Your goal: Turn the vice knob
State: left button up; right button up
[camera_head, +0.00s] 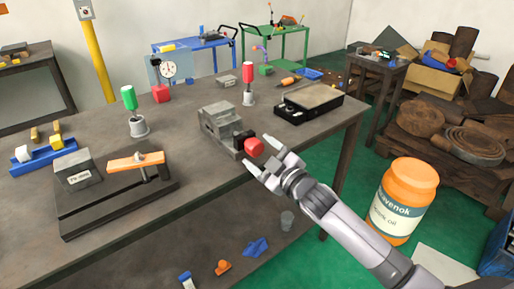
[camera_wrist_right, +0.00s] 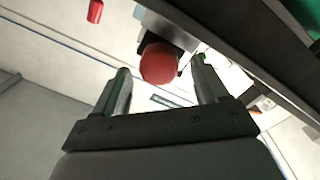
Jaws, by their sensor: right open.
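The vice (camera_head: 222,122) is a grey metal block on the dark workbench, close to its front edge. Its red round knob (camera_head: 254,147) faces my right arm. My right gripper (camera_head: 258,156) is open, with its fingertips close to the knob. In the right wrist view the red knob (camera_wrist_right: 160,63) sits between and just beyond the two open fingers (camera_wrist_right: 163,85). I cannot tell whether a finger touches it. My left gripper is not in view.
The workbench (camera_head: 190,170) also holds a clamp fixture (camera_head: 115,190), a black plate device (camera_head: 308,103), a green-handled tool (camera_head: 131,108) and a red-handled tool (camera_head: 248,80). An orange jar (camera_head: 405,200) stands right of my arm. Small parts lie below the bench.

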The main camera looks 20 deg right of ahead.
jog(key=shift+x, duration=1.4)
jog(key=c, duration=1)
jog(key=shift+r+m+p, duration=0.25)
jog(key=shift+m+p, duration=0.8)
jog(key=shift+m, duration=0.15)
jog(key=shift+m+p, duration=0.3)
jog(key=shift+m, duration=0.3)
jog(key=shift+f+m, duration=0.2)
jog(key=shift+m, duration=0.2)
